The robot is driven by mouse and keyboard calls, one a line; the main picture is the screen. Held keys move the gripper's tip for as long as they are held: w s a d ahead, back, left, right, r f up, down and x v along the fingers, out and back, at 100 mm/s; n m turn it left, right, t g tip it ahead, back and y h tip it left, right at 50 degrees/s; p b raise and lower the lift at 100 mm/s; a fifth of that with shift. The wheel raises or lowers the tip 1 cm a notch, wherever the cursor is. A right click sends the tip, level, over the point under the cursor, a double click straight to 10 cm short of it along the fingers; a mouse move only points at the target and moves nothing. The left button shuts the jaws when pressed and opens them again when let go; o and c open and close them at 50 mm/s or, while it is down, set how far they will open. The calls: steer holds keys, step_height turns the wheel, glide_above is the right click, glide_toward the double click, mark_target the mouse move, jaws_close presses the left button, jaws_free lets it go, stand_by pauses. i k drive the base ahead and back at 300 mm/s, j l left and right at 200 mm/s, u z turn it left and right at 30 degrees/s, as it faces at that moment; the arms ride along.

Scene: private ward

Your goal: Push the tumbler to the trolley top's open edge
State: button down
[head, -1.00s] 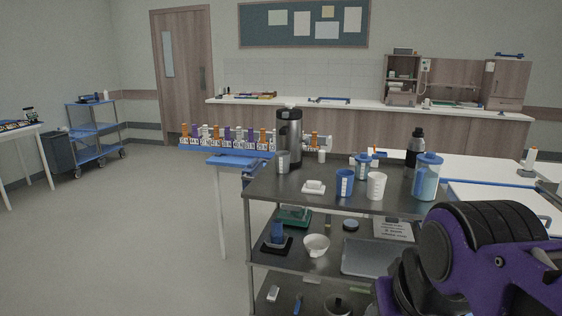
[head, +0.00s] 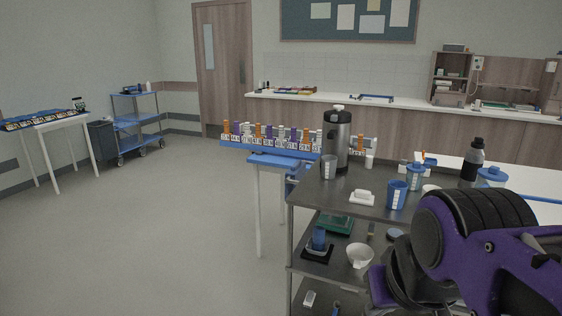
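The dark grey trolley top (head: 318,190) is in the head view, right of centre; its left and near edges show. Several vessels stand upright on it. A blue cup with a pale measuring strip (head: 396,196) is near the front, and a small clear or grey tumbler (head: 328,168) stands at the back left, beside a tall steel flask (head: 336,138). I cannot tell which vessel the task means. A white cup (head: 430,188) is mostly hidden behind my purple and black arm. My gripper's fingers are not in view.
A white dish with a block (head: 362,198) lies left of the blue cup. A lidded blue cup (head: 415,177), a dark bottle (head: 473,160) and a blue-lidded jug (head: 491,177) stand behind. A blue rack table (head: 258,158) adjoins the trolley's far left.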

mark_target(329, 163)
steer(key=i+j+u, duration=0.25)
steer(key=u, duration=0.2)
steer(key=i+j+u, duration=0.15)
steer(key=i+u, duration=0.3)
steer(key=i+j+u, duration=0.15)
steer(key=i+u, duration=0.65)
steer(key=i+z, duration=0.3)
steer(key=i, duration=0.25)
steer(key=i+j+z, duration=0.3)
steer(key=i, duration=0.3)
steer(key=i+l+z, duration=0.1)
steer(key=i+z, duration=0.4)
steer(key=z, duration=0.2)
steer(key=i+z, duration=0.25)
steer(key=z, duration=0.15)
steer(key=i+z, duration=0.15)
steer(key=z, duration=0.25)
steer(key=i+z, duration=0.15)
steer(key=z, duration=0.3)
steer(key=i+z, duration=0.1)
steer(key=z, duration=0.3)
